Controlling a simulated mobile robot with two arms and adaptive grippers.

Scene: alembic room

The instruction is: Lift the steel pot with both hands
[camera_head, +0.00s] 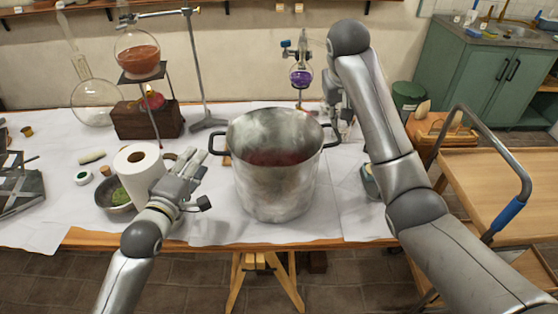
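The steel pot (275,185) stands upright on the white-covered table. It is large and open, with a reddish interior and a black handle on each side. The left handle (213,141) is clear of any finger. My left gripper (203,182) is to the left of the pot, a little below that handle, with its fingers spread and empty. My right arm reaches in over the right side. My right gripper (336,103) is at the pot's right rear, close to the right handle (331,136). Its fingers are partly hidden, so I cannot tell whether they touch the handle.
A paper roll (138,172) and a metal bowl (118,207) stand close to my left gripper. A flask of orange liquid (138,60) and a purple flask (301,76) stand behind on stands. A wooden cart (500,175) is at the right.

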